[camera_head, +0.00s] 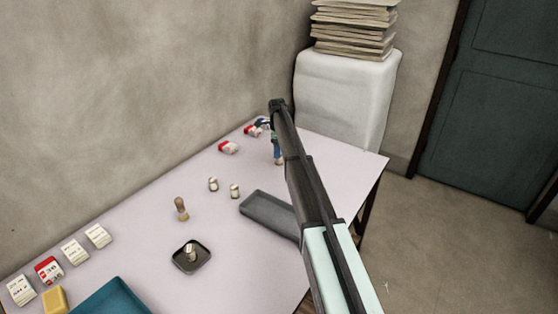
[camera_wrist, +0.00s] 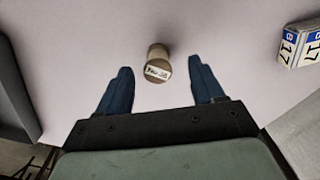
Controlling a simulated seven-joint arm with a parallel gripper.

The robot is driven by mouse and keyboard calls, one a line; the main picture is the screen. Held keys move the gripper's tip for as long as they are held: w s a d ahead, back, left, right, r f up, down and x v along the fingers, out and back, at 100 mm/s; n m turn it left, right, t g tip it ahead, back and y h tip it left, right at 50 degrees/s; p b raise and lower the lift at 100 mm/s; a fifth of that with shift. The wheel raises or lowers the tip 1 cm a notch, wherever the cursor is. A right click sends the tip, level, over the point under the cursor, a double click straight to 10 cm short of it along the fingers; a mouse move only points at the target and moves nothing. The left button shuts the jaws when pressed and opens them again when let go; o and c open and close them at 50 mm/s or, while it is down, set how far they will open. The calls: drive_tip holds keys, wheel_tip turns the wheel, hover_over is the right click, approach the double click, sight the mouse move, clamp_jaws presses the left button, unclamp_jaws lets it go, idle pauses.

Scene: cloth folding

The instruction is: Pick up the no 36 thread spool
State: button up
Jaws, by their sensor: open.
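The thread spool (camera_wrist: 158,53) is tan with a pale label that appears to read "No 36". In the wrist view it lies ahead of my gripper (camera_wrist: 160,68), centred between two blue fingers. The fingers are spread apart, with a gap on each side of the spool. In the head view my gripper (camera_head: 276,148) is low over the far part of the table, and a small tan bit of the spool (camera_head: 279,161) shows beside the fingertip. My arm hides much of this area.
A blue-and-white box marked 17 (camera_wrist: 299,45) is right of the spool. A grey tray (camera_head: 266,209) lies nearer on the table (camera_head: 145,225). Two small spools (camera_head: 213,184), a wooden piece (camera_head: 181,208) and a dark dish (camera_head: 178,260) stand left.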

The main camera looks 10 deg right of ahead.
drive_tip(key=shift+s+d+f, duration=0.15)
drive_tip(key=shift+f, duration=1.15)
drive_tip(key=shift+s+d+f, duration=0.1)
drive_tip(key=shift+f, duration=1.15)
drive_tip(key=shift+c, duration=0.2)
drive_tip(key=c, duration=1.1)
